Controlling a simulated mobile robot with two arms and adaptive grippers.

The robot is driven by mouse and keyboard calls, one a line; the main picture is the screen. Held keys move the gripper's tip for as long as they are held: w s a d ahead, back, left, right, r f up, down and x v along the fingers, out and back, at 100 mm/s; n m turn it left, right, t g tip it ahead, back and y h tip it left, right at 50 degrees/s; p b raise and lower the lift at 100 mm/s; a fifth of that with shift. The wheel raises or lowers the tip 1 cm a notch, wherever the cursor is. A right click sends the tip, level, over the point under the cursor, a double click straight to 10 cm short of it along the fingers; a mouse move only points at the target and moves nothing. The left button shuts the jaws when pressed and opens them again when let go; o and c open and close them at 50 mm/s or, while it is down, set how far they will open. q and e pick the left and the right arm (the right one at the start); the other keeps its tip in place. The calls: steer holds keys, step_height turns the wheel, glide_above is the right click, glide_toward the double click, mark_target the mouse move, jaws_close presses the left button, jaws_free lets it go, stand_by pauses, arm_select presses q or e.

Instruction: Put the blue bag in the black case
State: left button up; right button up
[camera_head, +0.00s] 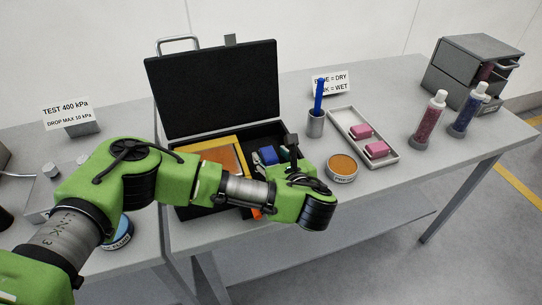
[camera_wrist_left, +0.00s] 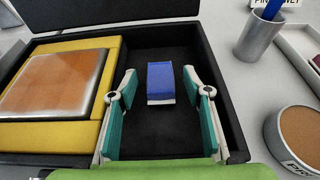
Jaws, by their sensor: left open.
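The black case (camera_head: 212,90) stands open on the table with its lid up at the back; its rim also shows in the left wrist view (camera_wrist_left: 232,130). The small blue bag (camera_wrist_left: 160,80), with a pale lower edge, is in the case's dark right-hand space and appears to rest on the floor; it also shows in the head view (camera_head: 268,155). My left gripper (camera_wrist_left: 159,74) is open above the case, its teal-padded fingers on either side of the bag with visible gaps. In the head view my left arm hides the case's front. My right gripper is not in view.
A yellow-framed orange block (camera_wrist_left: 55,80) fills the case's left side. To the right stand a metal cup (camera_head: 315,124) with a blue pen, a round tin (camera_head: 342,168), a tray (camera_head: 349,118) with pink pieces, and two bottles (camera_head: 430,118). Bare table lies between tray and bottles.

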arm_select(q)
steer(key=v, duration=0.8)
steer(key=shift+w+d, duration=0.1)
steer(key=shift+s+d+r+p, duration=0.2)
steer(key=shift+s+r+p, duration=0.2)
steer(key=shift+s+p, duration=0.1)
steer(key=shift+s+d+r+p, duration=0.2)
steer(key=shift+s+r+p, duration=0.2)
steer(key=shift+s+p, duration=0.5)
steer(key=shift+s, duration=0.05)
steer(key=shift+s+f, duration=0.1)
steer(key=shift+s+f, duration=0.1)
